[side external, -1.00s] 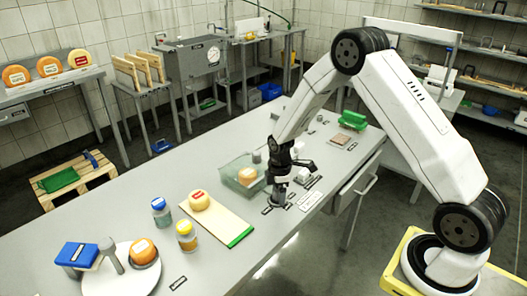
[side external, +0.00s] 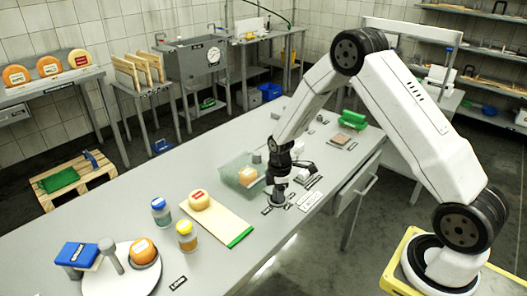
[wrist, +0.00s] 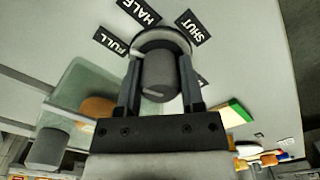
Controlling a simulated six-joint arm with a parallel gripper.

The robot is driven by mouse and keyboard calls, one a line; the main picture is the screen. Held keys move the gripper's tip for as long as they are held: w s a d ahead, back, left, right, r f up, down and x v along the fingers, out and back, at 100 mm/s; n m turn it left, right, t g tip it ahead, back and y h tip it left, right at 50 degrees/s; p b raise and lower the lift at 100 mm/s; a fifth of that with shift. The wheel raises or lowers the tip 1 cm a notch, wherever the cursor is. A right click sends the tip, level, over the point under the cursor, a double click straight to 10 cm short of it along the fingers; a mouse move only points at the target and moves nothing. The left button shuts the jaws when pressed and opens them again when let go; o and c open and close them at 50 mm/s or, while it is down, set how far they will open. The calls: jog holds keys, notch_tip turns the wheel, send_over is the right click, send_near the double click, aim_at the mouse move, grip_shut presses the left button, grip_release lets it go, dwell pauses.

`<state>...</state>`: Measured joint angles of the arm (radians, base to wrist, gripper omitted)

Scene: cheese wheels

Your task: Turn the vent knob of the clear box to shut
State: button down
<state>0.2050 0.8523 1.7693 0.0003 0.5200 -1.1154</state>
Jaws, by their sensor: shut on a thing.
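My gripper (wrist: 158,85) is shut on the grey vent knob (wrist: 158,72), with one finger on each side of it. Printed labels FULL (wrist: 110,41), HALF (wrist: 138,11) and SHUT (wrist: 193,27) lie around the knob's round base. A faint light line shows on the knob, but I cannot tell which label it points to. The clear box (side external: 231,166) stands just left of my gripper (side external: 277,198) in the side view, with an orange cheese (side external: 247,177) inside. The box also shows in the wrist view (wrist: 82,82). In the side view my gripper hides the knob.
A cheese wheel (side external: 199,200) sits on a board with a green end (side external: 238,236). A white turntable (side external: 120,283) is at the near left. Small label plates (side external: 311,200) lie right of my gripper.

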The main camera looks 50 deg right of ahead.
jog(key=m, duration=0.5)
jog(key=shift+m, duration=0.3)
jog(key=m, duration=0.5)
jog(key=shift+a, duration=0.1)
jog(key=m, duration=0.5)
jog(key=shift+m, duration=0.4)
jog(key=m, duration=0.5)
jog(key=shift+a, duration=0.1)
jog(key=shift+c, duration=1.1)
grip_release()
